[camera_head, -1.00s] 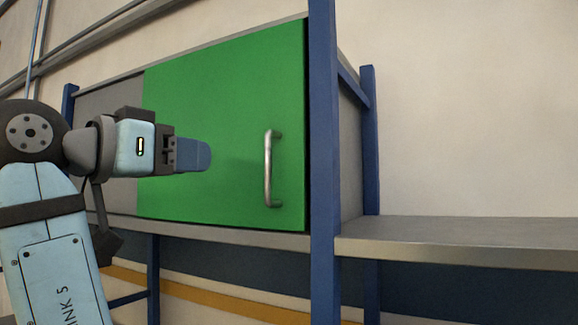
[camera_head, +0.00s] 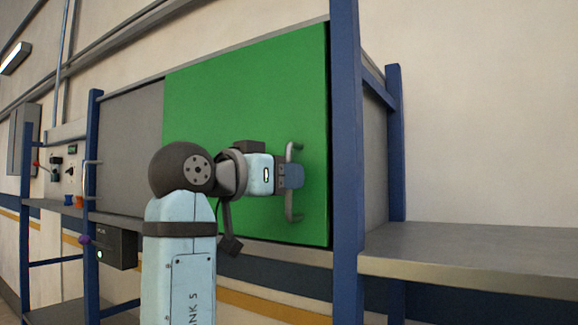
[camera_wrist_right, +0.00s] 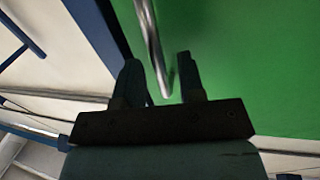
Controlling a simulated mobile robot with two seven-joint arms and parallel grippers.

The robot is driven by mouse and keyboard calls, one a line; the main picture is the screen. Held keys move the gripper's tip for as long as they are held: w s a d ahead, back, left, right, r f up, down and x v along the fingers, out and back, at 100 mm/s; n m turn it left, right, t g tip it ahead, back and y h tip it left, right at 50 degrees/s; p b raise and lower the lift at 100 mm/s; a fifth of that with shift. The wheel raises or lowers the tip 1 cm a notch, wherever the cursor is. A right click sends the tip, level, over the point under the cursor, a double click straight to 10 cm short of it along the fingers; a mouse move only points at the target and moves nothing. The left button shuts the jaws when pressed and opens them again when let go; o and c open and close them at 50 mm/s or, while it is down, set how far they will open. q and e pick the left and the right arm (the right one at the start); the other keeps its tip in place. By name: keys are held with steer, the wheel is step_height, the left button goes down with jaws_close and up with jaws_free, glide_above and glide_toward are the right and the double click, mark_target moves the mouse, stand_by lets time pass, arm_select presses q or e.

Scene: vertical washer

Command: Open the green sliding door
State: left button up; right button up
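The green sliding door (camera_head: 245,95) covers the right part of the grey cabinet front, its right edge beside the blue post. Its upright metal handle (camera_head: 290,210) is near that edge, its middle hidden by my right gripper (camera_head: 294,176). In the right wrist view, the handle (camera_wrist_right: 148,30) runs between the two spread fingers of the right gripper (camera_wrist_right: 158,70). The gripper is open, with a gap visible beside the bar; contact with either finger cannot be told. The green door (camera_wrist_right: 255,65) fills the right of that view. My left gripper is not in view.
A grey panel (camera_head: 130,150) lies left of the door. A blue post (camera_head: 346,150) stands close on the door's right. A grey shelf (camera_head: 470,250) extends at the right. A dark box (camera_head: 115,249) with a green light sits at lower left.

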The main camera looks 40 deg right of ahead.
steer(key=shift+w+d, duration=0.2)
steer(key=shift+d, duration=0.65)
steer(key=shift+a, duration=0.1)
jaws_close()
